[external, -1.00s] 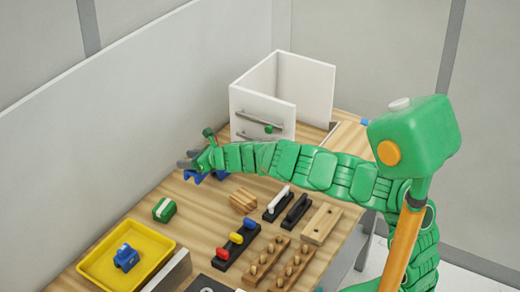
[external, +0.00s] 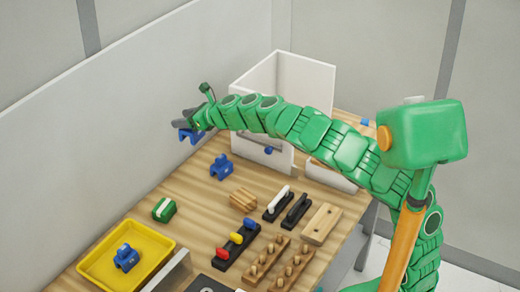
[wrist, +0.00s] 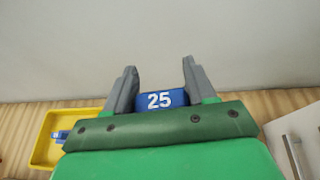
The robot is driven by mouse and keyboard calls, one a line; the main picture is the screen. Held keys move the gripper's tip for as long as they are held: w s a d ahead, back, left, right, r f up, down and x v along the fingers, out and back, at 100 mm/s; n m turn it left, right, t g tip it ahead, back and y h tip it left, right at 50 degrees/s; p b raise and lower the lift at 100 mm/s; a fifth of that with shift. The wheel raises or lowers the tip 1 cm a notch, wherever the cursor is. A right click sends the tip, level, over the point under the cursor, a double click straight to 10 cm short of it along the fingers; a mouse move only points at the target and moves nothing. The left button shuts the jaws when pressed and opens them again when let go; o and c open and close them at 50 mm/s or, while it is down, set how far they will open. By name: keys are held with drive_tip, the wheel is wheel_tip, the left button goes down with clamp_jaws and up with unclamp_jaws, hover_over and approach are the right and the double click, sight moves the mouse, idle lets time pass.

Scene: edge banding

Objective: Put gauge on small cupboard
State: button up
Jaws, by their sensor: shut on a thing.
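My gripper (external: 183,130) is shut on a blue gauge (external: 190,138), held above the table near the back wall. In the wrist view the gauge (wrist: 160,100) shows a white "25" between the two grey fingers (wrist: 158,88). The white small cupboard (external: 307,85) stands at the far end of the table, to the right of my gripper, partly hidden by my arm. Its handled front also shows at the lower right of the wrist view (wrist: 305,140). The held gauge is apart from the cupboard.
Another blue gauge (external: 221,168) stands on the table. A yellow tray (external: 92,268) at the near left holds a similar blue piece (external: 125,257). A green-and-white block (external: 164,210), a wooden block (external: 243,200) and several peg racks (external: 268,256) stand on the table.

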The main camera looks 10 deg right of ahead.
wheel_tip(320, 180, up, 14)
drive_tip(key=w+d+m+t+h, duration=0.15)
drive_tip(key=w+d, duration=0.35)
drive_tip(key=d, duration=0.9)
drive_tip(key=w+d+m+t+h, duration=0.15)
drive_tip(key=w+d, duration=0.25)
drive_tip(key=d, duration=1)
drive_tip(key=w+d+m+t+h, duration=0.15)
drive_tip(key=w+d, duration=0.35)
drive_tip(key=d, duration=1)
wheel_tip(320, 180, down, 26)
drive_tip(key=m, duration=0.1)
drive_tip(key=shift+g+h, duration=0.35)
drive_tip(key=shift+g, duration=0.1)
drive_tip(key=w+f, duration=0.3)
drive_tip(key=w, duration=0.1)
drive_tip(key=w+a+f, duration=0.1)
drive_tip(key=w+f, duration=0.3)
drive_tip(key=w, duration=0.1)
drive_tip(key=w+a+f, duration=0.1)
drive_tip(key=w+f, duration=0.2)
drive_tip(key=w, duration=0.1)
drive_tip(key=shift+w+a+f, duration=0.25)
drive_tip(key=shift+w+f, duration=0.05)
drive_tip(key=shift+f, duration=1.3)
